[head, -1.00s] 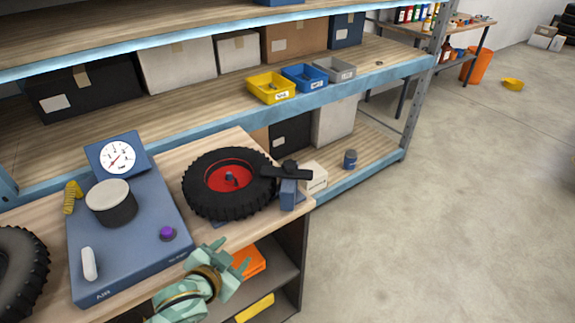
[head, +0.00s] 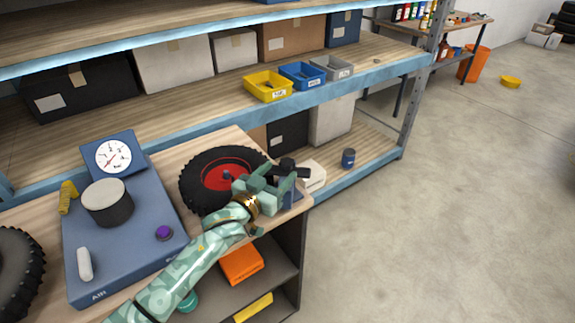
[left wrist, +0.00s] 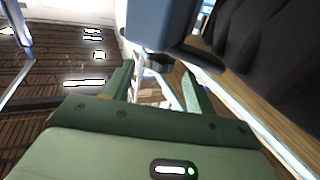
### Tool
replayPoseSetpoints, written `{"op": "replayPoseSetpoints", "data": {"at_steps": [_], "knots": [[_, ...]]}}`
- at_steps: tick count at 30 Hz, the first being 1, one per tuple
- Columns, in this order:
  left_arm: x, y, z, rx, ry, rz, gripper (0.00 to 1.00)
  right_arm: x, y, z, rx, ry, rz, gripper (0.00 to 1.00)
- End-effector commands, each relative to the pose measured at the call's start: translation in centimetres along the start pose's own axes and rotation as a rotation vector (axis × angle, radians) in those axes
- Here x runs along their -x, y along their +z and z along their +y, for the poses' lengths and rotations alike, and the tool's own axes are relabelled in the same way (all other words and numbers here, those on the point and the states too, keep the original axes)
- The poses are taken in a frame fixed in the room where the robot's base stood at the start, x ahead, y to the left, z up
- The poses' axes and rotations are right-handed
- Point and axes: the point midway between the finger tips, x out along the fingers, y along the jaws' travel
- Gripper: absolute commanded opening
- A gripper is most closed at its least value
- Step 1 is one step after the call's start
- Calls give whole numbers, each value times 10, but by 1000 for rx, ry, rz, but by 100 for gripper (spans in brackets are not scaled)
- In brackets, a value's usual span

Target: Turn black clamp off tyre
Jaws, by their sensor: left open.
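The black clamp (head: 289,164) sits on a blue post at the right edge of the tyre (head: 192,183). The tyre is black with a red hub and lies flat on the bench. My left gripper (head: 274,184) is open at the near side of the clamp, over the tyre's right edge, and hides part of the clamp and post. In the left wrist view, the open fingers (left wrist: 157,88) point towards the blue post (left wrist: 163,22), with the dark tyre (left wrist: 262,38) at the upper right. I cannot tell whether the fingers touch the clamp. My right gripper is out of view.
A blue air unit (head: 125,245) with a gauge (head: 113,156) stands left of the tyre. A white box (head: 313,176) lies just right of the post. Behind is a shelf with yellow (head: 268,86), blue and grey bins. Open floor lies to the right.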

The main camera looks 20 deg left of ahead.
Motion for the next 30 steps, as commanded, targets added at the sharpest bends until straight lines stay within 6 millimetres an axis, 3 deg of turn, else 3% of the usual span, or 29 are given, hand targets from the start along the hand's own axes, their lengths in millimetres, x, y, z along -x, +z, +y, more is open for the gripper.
{"op": "replayPoseSetpoints", "data": {"at_steps": [3,7,19,20,25,30], "knots": [[-25,1,0,1,0,1,56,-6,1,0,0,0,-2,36],[-42,1,0,0,0,0,56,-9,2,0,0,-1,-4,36],[-52,0,0,0,0,-1,56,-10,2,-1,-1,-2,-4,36],[-52,0,0,0,0,-1,51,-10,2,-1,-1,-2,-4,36],[-51,0,0,0,0,-1,3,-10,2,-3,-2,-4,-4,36],[-47,-1,-6,-5,12,0,0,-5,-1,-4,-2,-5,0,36]]}}
